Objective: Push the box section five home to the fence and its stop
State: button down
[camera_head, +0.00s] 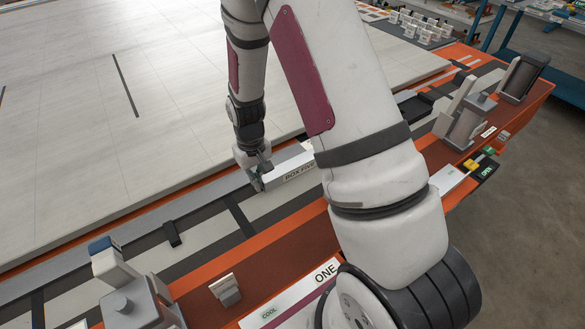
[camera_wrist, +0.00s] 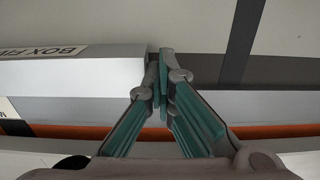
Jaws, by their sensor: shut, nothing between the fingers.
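The box section five (camera_head: 295,165) is a light grey bar labelled BOX FIVE, lying along the strips beside the large pale panel. My arm hides its right end. In the wrist view the box (camera_wrist: 75,75) lies on the left, its end face beside my fingers. My gripper (camera_head: 259,182) is shut and empty, low at the box's left end. In the wrist view the gripper (camera_wrist: 164,70) points down just past that end; I cannot tell whether it touches. I cannot make out the fence or the box's stop for certain, as my arm covers that side.
The pale panel (camera_head: 120,110) fills the left. A small dark block (camera_head: 172,233) sits on the strip at left. A grey clamp (camera_head: 130,300) stands at the front left and another (camera_head: 468,122) at the right on the orange frame. A label ONE (camera_head: 326,272) is in front.

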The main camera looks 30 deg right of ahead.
dwell(0.6)
jog(key=shift+a, duration=0.85)
notch_tip(320, 180, up, 8)
jog(key=p, duration=0.3)
jog(key=shift+p, duration=0.3)
jog(key=shift+r, duration=0.1)
dwell(0.4)
jog(key=s+r+t, duration=0.1)
jog(key=s+r, duration=0.2)
jog(key=r, duration=0.4)
jog(key=s+a+r+t, duration=0.1)
jog(key=s+r, duration=0.2)
jog(key=r, duration=0.4)
jog(key=s+r+t, duration=0.1)
jog(key=s+r, duration=0.2)
jog(key=r, duration=0.4)
jog(key=s+r+t, duration=0.1)
jog(key=s+r, duration=0.3)
jog(key=s, duration=0.4)
jog(key=s+r+t, duration=0.1)
jog(key=s+r, duration=0.3)
jog(key=s, duration=0.3)
jog(key=shift+s+a+r, duration=0.35)
jog(key=shift+s+a, duration=0.05)
